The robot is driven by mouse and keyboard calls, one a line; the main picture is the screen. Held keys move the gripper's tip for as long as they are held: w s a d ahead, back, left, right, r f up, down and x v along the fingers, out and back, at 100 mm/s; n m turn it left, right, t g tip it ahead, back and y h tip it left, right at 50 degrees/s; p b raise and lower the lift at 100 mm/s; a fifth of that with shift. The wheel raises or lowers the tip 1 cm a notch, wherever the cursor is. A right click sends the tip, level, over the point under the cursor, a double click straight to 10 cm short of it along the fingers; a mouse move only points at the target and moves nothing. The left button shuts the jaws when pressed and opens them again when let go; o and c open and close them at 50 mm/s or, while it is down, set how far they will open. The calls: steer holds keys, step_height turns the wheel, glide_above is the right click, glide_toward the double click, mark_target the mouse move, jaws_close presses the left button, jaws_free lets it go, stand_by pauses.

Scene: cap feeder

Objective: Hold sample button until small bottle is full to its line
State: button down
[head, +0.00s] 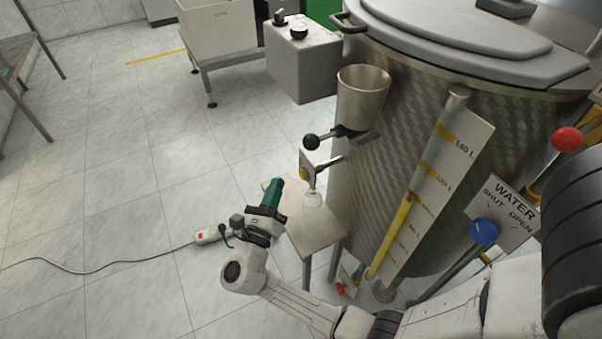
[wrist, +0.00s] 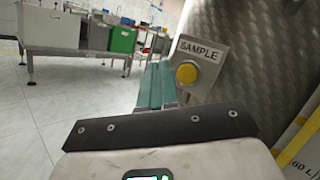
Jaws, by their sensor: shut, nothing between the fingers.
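The yellow sample button (wrist: 187,73) sits on a metal plate marked SAMPLE (wrist: 201,52) in the wrist view; the button also shows in the head view (head: 303,173). The small bottle (head: 312,200) is clear glass and stands on a small metal stand (head: 318,236) below the sample spout (head: 329,163). Its line and its fill level are too small to make out. My gripper (head: 278,186) has teal fingers, shut and empty, just left of the button plate. In the wrist view the fingers (wrist: 158,75) lie left of the yellow button, which looks uncovered and apart from them.
The large steel tank (head: 400,110) fills the right side, with a level gauge (head: 433,200), a metal funnel cup (head: 362,98), a black ball lever (head: 311,142) and a blue water knob (head: 483,232). A cable with a white block (head: 212,234) lies on the floor. Open floor is at left.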

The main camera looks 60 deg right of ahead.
mark_target(303, 174)
steer(key=shift+s+d+p, duration=0.25)
steer(key=shift+s+d, duration=0.2)
steer(key=shift+d, duration=0.2)
steer(key=shift+s+d+p, duration=0.2)
steer(key=shift+s+d, duration=0.2)
steer(key=shift+d, duration=0.25)
steer(key=shift+s+d, duration=0.1)
stand_by(1.1)
steer(key=shift+s+d, duration=0.15)
steer(key=shift+d, duration=0.1)
steer(key=shift+s+d+p, duration=0.3)
steer(key=shift+d+p, duration=0.1)
stand_by(4.8)
